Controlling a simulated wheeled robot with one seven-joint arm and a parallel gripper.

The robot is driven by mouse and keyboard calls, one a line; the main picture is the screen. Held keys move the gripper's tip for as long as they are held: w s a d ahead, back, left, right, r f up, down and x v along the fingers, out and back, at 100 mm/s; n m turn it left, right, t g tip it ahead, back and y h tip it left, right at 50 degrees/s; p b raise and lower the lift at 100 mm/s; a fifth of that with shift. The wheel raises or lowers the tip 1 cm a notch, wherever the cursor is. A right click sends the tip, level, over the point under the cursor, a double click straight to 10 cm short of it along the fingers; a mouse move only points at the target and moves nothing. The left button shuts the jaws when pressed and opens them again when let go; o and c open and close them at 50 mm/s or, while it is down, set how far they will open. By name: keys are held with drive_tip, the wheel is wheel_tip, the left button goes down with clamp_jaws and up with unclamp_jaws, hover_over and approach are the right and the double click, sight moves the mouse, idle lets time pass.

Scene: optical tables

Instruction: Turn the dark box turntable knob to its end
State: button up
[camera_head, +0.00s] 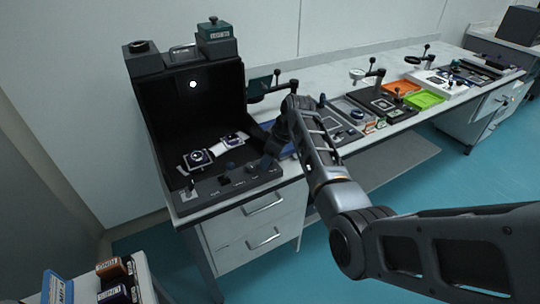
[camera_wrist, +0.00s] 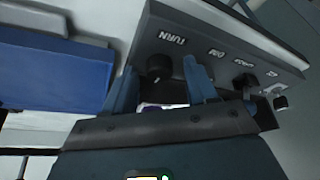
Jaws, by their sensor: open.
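The dark box (camera_head: 152,128) is a black, open-fronted enclosure at the left end of the bench. Its front control panel (camera_wrist: 215,42) fills the upper part of the wrist view with several labelled controls. The turntable knob (camera_wrist: 158,68) is a dark round knob by the label TURN. My gripper (camera_wrist: 158,76) is open, with one finger on either side of the knob in the picture. I cannot tell whether the fingers touch it. In the head view my gripper (camera_head: 273,149) is at the panel's right end and the knob cannot be made out.
Inside the box lie a round dark device (camera_head: 197,157) and a second small device (camera_head: 232,139). A green-topped block (camera_head: 216,38) stands on the box. To the right are an orange tray (camera_head: 398,87) and a green tray (camera_head: 425,99). A blue surface (camera_wrist: 50,75) lies left of my fingers.

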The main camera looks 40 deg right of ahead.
drive_tip(key=c, duration=1.1)
drive_tip(key=shift+o, duration=0.2)
